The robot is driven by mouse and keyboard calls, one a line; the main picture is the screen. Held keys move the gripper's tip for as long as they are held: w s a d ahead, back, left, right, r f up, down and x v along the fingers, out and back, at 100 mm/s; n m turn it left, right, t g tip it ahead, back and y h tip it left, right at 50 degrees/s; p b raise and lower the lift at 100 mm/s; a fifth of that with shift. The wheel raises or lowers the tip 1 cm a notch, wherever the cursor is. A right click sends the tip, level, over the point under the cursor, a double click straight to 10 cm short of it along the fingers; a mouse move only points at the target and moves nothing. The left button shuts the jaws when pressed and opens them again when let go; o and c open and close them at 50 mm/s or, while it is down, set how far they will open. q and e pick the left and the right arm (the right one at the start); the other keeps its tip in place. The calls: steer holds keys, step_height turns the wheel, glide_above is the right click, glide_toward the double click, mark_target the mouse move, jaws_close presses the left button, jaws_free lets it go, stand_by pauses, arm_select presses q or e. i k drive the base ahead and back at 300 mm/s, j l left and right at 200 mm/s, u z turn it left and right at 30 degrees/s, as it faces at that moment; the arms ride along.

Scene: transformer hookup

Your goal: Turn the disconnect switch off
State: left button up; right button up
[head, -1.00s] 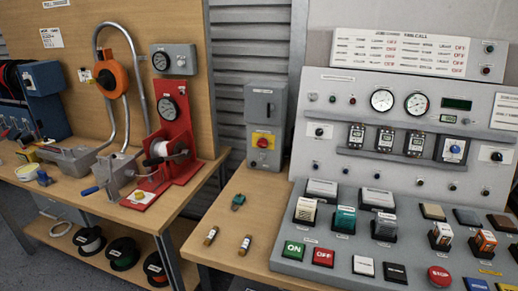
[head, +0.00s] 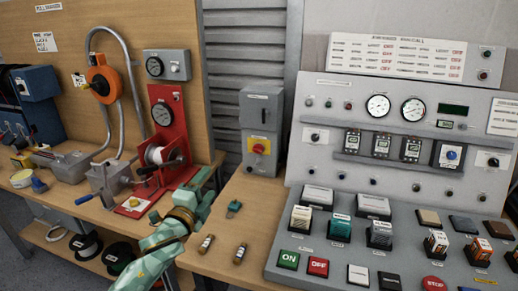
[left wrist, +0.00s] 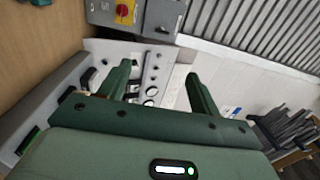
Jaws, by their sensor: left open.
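The disconnect switch is a grey box (head: 262,118) standing upright at the back of the wooden bench, left of the control panel. A red knob on a yellow plate (head: 259,147) sits low on its front; the exact knob angle is too small to tell. The box also shows at the top of the left wrist view (left wrist: 162,16), with its red and yellow knob (left wrist: 125,12). My green left gripper (head: 211,178) is in front of the box, to its lower left, apart from it. In the left wrist view its two fingers (left wrist: 160,78) are spread and empty. My right gripper is not in view.
The sloped control panel (head: 330,262) with buttons and gauges stands right of the box. Two small cylindrical fuses (head: 207,243) and a small green item (head: 234,207) lie on the bench before it. A red stand (head: 166,118) with a spool is left of my gripper.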

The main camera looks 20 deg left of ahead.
mark_target(258, 148)
steer(key=i, duration=0.85)
steer(key=j, duration=0.05)
